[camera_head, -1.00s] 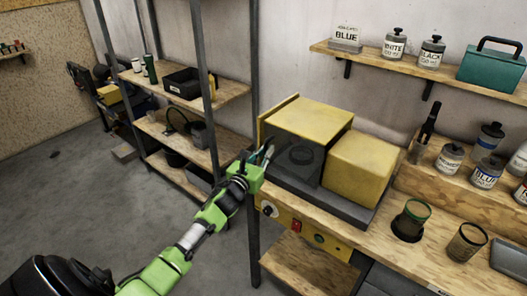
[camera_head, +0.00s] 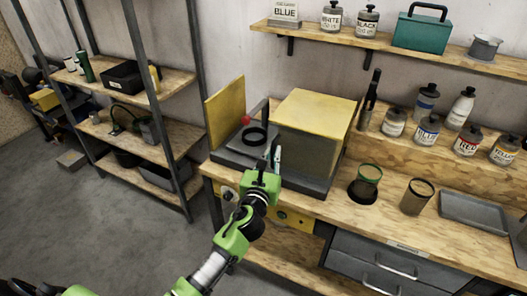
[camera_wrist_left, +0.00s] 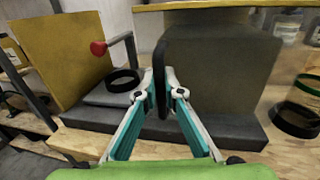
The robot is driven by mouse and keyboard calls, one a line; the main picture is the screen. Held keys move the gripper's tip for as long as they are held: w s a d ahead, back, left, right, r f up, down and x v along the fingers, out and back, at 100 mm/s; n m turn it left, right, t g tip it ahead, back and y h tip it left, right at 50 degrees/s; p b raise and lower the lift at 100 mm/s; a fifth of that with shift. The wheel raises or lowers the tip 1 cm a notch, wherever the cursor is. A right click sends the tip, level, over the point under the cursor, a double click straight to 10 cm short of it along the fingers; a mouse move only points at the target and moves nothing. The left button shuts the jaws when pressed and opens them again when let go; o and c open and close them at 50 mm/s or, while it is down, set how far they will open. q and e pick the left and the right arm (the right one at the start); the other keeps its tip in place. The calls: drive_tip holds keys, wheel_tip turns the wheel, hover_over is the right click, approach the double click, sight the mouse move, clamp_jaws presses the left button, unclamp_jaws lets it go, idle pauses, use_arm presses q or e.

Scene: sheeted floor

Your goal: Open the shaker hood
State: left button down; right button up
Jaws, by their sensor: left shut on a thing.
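The shaker hood (camera_head: 314,108), a yellow box with a murky see-through front, stands slid to the right on the shaker's dark grey base (camera_head: 225,158). The left part of the base is uncovered, showing a black ring clamp (camera_head: 254,136) and a lever with a red knob (camera_head: 246,121). The clamp looks empty. An upright yellow end panel (camera_head: 225,112) stands at the far left. My left gripper (camera_head: 272,157) is at the hood's front left edge. In the left wrist view its fingers (camera_wrist_left: 165,88) are shut on the dark upright hood edge (camera_wrist_left: 160,74). My right gripper is out of view.
The shaker stands on a wooden bench. To its right are a green-rimmed cup (camera_head: 369,174), a brown cup (camera_head: 417,197) and a grey tray (camera_head: 473,211). Several paint bottles stand behind. A metal shelf rack (camera_head: 150,85) is at the left.

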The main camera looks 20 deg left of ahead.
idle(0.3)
use_arm(q)
drive_tip(key=c, duration=2.2)
unclamp_jaws()
drive_tip(key=shift+o, duration=0.2)
drive_tip(key=s+d, duration=0.1)
drive_tip(key=s, duration=1.1)
drive_tip(key=shift+d, duration=0.3)
